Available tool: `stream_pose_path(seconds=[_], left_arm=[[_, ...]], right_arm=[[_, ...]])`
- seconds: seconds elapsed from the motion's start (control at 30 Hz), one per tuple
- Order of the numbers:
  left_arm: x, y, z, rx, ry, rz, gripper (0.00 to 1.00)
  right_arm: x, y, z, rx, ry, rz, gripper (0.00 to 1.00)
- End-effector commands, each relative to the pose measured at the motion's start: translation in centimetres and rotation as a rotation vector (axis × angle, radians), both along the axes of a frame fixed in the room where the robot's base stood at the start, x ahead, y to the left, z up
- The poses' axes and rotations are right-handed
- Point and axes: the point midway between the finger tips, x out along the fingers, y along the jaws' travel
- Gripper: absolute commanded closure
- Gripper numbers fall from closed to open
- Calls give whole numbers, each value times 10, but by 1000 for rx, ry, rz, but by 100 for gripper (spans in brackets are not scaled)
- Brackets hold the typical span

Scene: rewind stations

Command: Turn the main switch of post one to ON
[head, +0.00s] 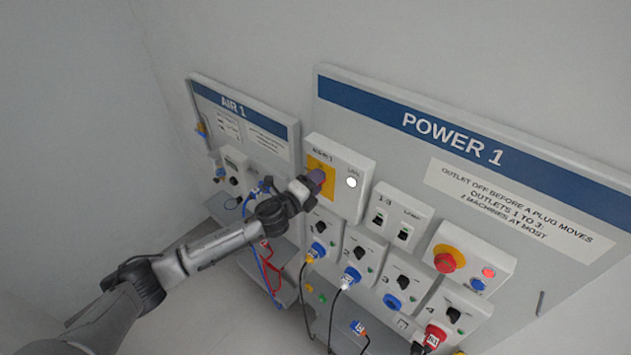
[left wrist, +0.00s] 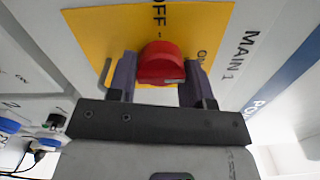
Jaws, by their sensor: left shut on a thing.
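The main switch of post one is a red knob (left wrist: 160,62) on a yellow plate (left wrist: 95,35) marked OFF and ON, with MAIN 1 printed beside it. The same plate (head: 322,193) shows on a white box (head: 350,162) at the left of the POWER 1 panel in the head view. My left gripper (head: 316,180) reaches it from the left and hides the knob there. In the left wrist view its two dark fingers (left wrist: 160,75) are on either side of the knob, shut on it. I cannot tell the knob's exact setting. My right gripper is not in view.
A white round lamp (head: 351,182) is right of the plate. Breakers (head: 402,215), a red emergency button (head: 445,262) and several outlets with plugs and hanging cables are right of and below the box. The AIR 1 panel (head: 245,115) is on the left, partly behind my arm.

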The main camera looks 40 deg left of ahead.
Motion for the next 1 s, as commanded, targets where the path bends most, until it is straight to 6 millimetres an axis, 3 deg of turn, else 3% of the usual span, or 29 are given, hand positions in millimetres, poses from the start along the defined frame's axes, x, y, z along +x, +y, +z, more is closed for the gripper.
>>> stream_pose_path(seconds=[0.53, 0.57, 0.6, 0.8, 1.0], left_arm=[[0, 0, 0, 25, -1, 0, 78], [0, 0, 0, 25, -1, 0, 53], [0, 0, 0, 24, -1, 0, 49], [0, 0, -1, 23, 0, 1, 31], [0, 1, -3, 23, 4, 2, 31]], right_arm=[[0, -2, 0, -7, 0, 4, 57], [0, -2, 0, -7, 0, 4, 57], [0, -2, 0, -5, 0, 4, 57], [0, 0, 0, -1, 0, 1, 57], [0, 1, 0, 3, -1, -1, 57]])
